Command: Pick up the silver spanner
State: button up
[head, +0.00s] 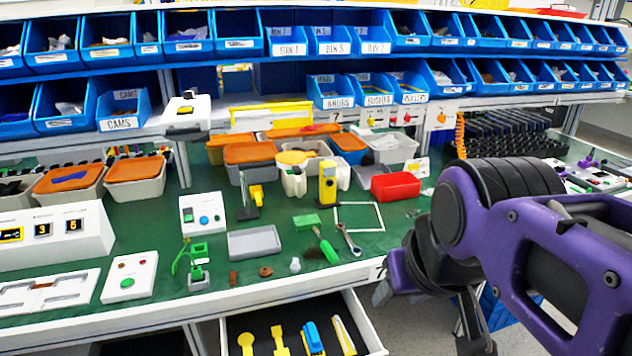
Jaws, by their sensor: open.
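The silver spanner (348,240) lies on the green bench top (270,212) near its front edge, just below a white square outline. My gripper (428,318) is to the right of and lower in the picture than the spanner, beyond the bench's front edge. Its fingers are spread apart with nothing visible between them. Part of the gripper is hidden behind my purple arm.
An open drawer (374,338) with yellow and blue tools juts out below the bench, left of my gripper. Blue bins (290,42) line the shelves behind.

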aim_at(356, 251)
jog(key=l+z, duration=0.1)
jog(key=z, duration=0.3)
jog(key=i+l+z, duration=0.1)
jog(key=z, duration=0.3)
jog(key=i+l+z, duration=0.15)
jog(key=z, duration=0.2)
jog(key=i+l+z, duration=0.1)
jog(key=i+z, duration=0.35)
jog(key=z, duration=0.25)
jog(key=i+l+u, duration=0.15)
jog(key=i+u, duration=0.15)
jog(key=i, duration=0.15)
jog(key=i+l+u, duration=0.2)
jog(key=i+u, duration=0.15)
jog(key=i+l+u, duration=0.15)
jog(key=u, duration=1.05)
jog(key=k+j+u, duration=0.1)
jog(key=k+j, duration=0.2)
jog(key=k, duration=0.2)
jog(key=k+j+z, duration=0.1)
jog(key=k, duration=0.15)
jog(key=i+l+u, duration=0.4)
jog(key=i+l, duration=0.2)
jog(key=i, duration=0.15)
